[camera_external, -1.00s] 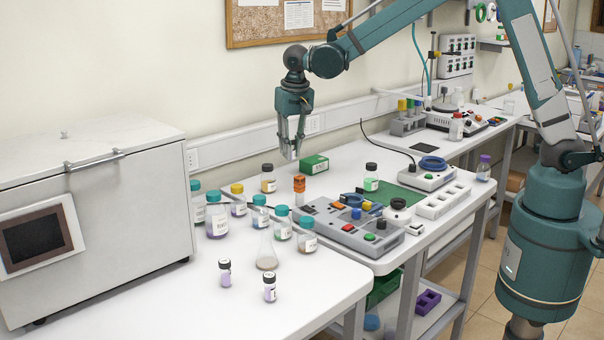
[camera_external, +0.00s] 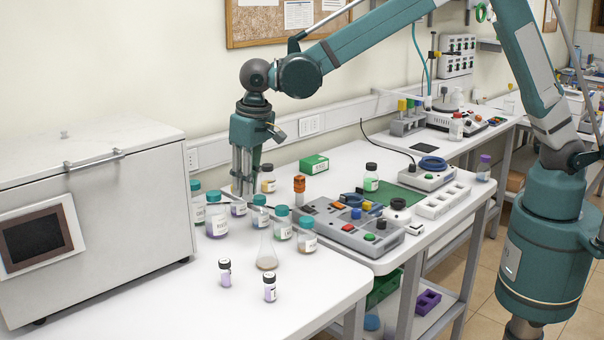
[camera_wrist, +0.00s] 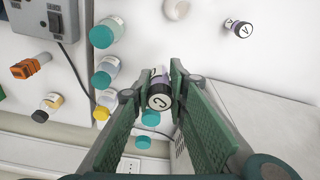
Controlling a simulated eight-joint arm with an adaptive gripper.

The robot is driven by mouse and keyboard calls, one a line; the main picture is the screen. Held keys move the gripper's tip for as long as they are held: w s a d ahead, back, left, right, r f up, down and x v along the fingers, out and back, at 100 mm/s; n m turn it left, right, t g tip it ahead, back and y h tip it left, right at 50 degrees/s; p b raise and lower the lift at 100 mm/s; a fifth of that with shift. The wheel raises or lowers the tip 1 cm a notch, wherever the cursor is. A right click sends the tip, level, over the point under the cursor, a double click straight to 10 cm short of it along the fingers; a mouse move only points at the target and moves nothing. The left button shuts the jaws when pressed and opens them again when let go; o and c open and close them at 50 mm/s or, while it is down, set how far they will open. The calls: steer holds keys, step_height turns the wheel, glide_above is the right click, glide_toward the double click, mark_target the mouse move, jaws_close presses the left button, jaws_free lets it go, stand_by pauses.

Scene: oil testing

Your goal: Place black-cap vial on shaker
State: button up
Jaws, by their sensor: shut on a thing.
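My gripper (camera_external: 243,186) points down among the teal-cap bottles beside the big white cabinet. In the wrist view my gripper (camera_wrist: 158,88) is shut on a black-cap vial (camera_wrist: 159,101), its cap marked with a letter and facing the camera. Purple shows on the vial's side. The outside view does not show this vial clearly; the fingers and bottles hide it. Two other black-cap vials with purple contents, one on the left (camera_external: 225,273) and one on the right (camera_external: 270,288), stand at the front of the bench. I cannot tell which device is the shaker.
A grey device with coloured buttons (camera_external: 352,244) stands right of the bottles. Another device with a blue ring (camera_external: 432,179) is farther back. A conical flask (camera_external: 266,260) and teal-cap bottles (camera_external: 218,226) crowd the bench. The front left bench is clear.

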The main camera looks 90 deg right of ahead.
steer(key=s+a+n, duration=0.1)
steer(key=a+n, duration=0.5)
steer(key=a, duration=2.8)
steer(key=shift+y, duration=0.4)
step_height(320, 180, down, 5)
steer(key=shift+s+d+f, duration=0.1)
steer(key=shift+f, duration=0.05)
steer(key=shift+f, duration=3.15)
steer(key=shift+f, duration=1.85)
steer(key=shift+f, duration=0.15)
